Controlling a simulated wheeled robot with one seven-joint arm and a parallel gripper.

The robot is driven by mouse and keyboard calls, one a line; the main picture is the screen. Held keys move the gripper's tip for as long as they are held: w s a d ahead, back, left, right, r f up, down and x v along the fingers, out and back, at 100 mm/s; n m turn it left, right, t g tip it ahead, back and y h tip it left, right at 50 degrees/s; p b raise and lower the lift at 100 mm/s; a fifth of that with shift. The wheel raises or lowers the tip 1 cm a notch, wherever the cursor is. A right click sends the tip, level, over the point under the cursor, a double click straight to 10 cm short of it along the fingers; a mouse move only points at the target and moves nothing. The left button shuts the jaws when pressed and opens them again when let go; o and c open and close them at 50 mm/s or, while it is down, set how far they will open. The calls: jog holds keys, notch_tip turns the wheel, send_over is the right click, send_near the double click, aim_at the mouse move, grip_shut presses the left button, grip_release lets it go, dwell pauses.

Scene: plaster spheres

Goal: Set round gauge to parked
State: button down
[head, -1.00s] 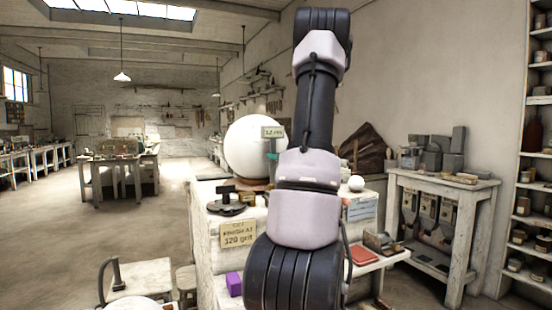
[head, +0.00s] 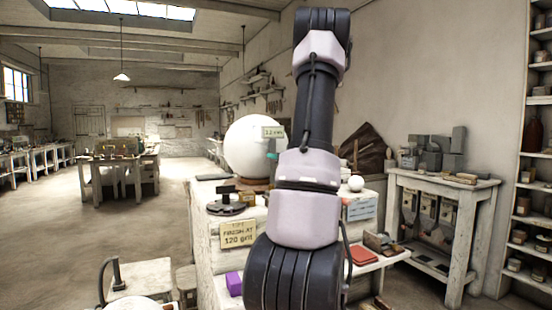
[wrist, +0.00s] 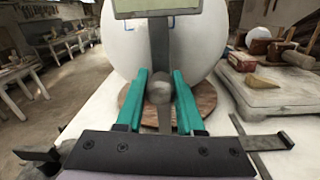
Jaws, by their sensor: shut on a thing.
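A grey upright stem with a round knob (wrist: 158,92), which looks like part of the round gauge, stands in the middle of the wrist view. A pale label plate (wrist: 157,8) tops it, and the plate also shows in the head view (head: 273,132), with small writing. My gripper (wrist: 160,76) has its teal fingers shut on the stem at the knob, one on each side. In the head view my arm hides most of the gripper. A large white plaster sphere (head: 255,147) stands right behind, on a round wooden base (wrist: 205,100).
The white bench top (wrist: 95,135) has a dark stand (head: 227,203) at left and a small white ball (head: 356,184) at right. In the wrist view a grey slab (wrist: 290,88) with tools lies at right. A purple block (head: 233,284) sits lower down.

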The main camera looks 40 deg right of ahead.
jog(key=s+d, duration=0.2)
jog(key=d, duration=0.8)
jog(key=s+d, duration=0.3)
jog(key=d, duration=0.6)
jog(key=shift+d, duration=0.4)
jog(key=c, duration=0.5)
grip_release()
jog(key=shift+d, duration=0.1)
jog(key=s, duration=0.3)
jog(key=s+a, duration=0.1)
jog(key=s, duration=0.3)
jog(key=s+a, duration=0.1)
jog(key=s, duration=0.2)
jog(key=shift+s, duration=0.25)
